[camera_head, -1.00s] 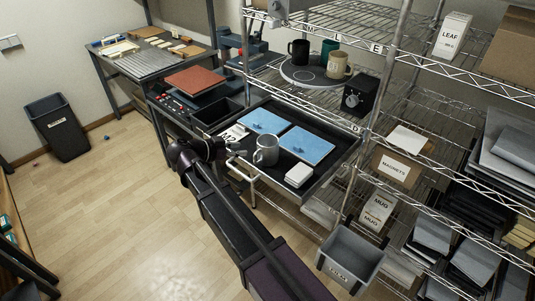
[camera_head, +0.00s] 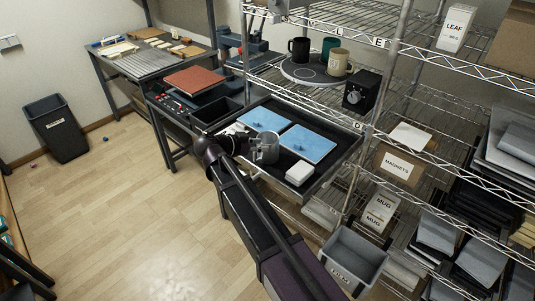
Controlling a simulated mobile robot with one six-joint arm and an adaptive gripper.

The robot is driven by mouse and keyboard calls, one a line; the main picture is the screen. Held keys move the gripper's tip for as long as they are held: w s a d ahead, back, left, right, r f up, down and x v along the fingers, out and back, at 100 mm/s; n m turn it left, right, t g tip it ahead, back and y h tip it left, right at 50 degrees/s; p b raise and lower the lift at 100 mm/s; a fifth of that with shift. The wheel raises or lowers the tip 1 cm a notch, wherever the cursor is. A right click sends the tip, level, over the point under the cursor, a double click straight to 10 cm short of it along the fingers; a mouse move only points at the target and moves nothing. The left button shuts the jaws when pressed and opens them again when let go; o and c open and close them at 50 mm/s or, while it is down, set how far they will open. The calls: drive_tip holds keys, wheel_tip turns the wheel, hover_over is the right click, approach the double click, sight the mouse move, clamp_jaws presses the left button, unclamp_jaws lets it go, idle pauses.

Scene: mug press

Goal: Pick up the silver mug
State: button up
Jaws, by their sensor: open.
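The silver mug (camera_head: 266,149) stands upright on the black pull-out tray (camera_head: 328,182), close to its front left part. My gripper (camera_head: 246,147) is at the mug's left side, at about mug height. Its fingers are small and partly hidden by my dark wrist, but the jaws look open. I cannot tell whether a finger touches the mug or its handle.
Two blue sheets (camera_head: 307,144) lie behind the mug, and a small white box (camera_head: 299,174) sits to its right. A round board (camera_head: 312,74) on the shelf above holds a black, a teal and a cream mug. A grey bin (camera_head: 353,258) hangs at the lower right.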

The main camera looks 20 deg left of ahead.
drive_tip(key=shift+w+d, duration=0.1)
idle(0.3)
drive_tip(key=shift+b+x, duration=0.95)
drive_tip(key=shift+x, duration=1.65)
clamp_jaws()
